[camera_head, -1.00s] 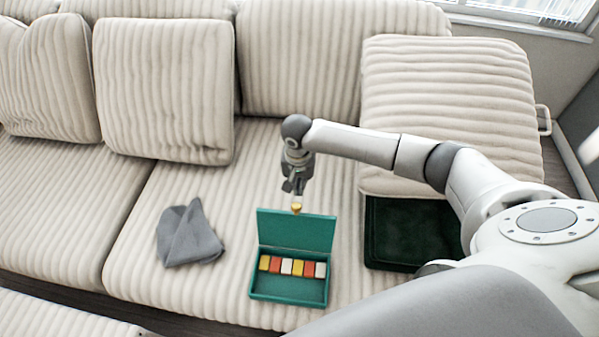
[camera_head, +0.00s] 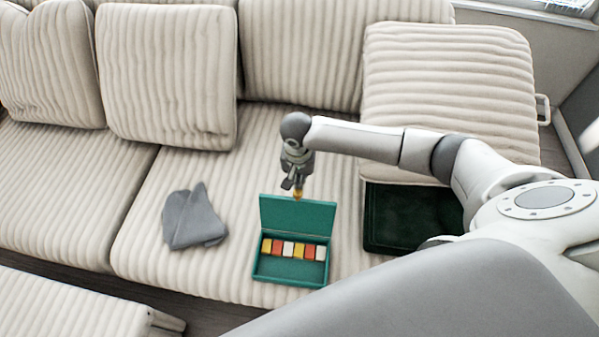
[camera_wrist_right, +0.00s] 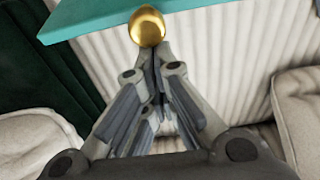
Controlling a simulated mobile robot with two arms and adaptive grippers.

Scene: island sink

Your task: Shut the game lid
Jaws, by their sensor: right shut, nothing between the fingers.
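The game box (camera_head: 290,269) is a flat green case on the sofa seat with a row of red, yellow and white blocks inside. Its lid (camera_head: 318,217) stands raised at the back of the case; the lid's edge (camera_wrist_right: 90,18) also shows in the right wrist view. My right gripper (camera_head: 297,192) is shut and points down at the lid's top edge, from behind it. A shiny gold rounded piece (camera_wrist_right: 147,27) shows at the fingertips, in front of the lid edge; I cannot tell whether it touches the lid. My left gripper is not in view.
A grey cloth (camera_head: 192,218) lies left of the box. A dark green tray (camera_head: 412,218) lies to the right, beside a leaning striped cushion (camera_head: 450,95). A low striped seat (camera_head: 70,305) is at the front left.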

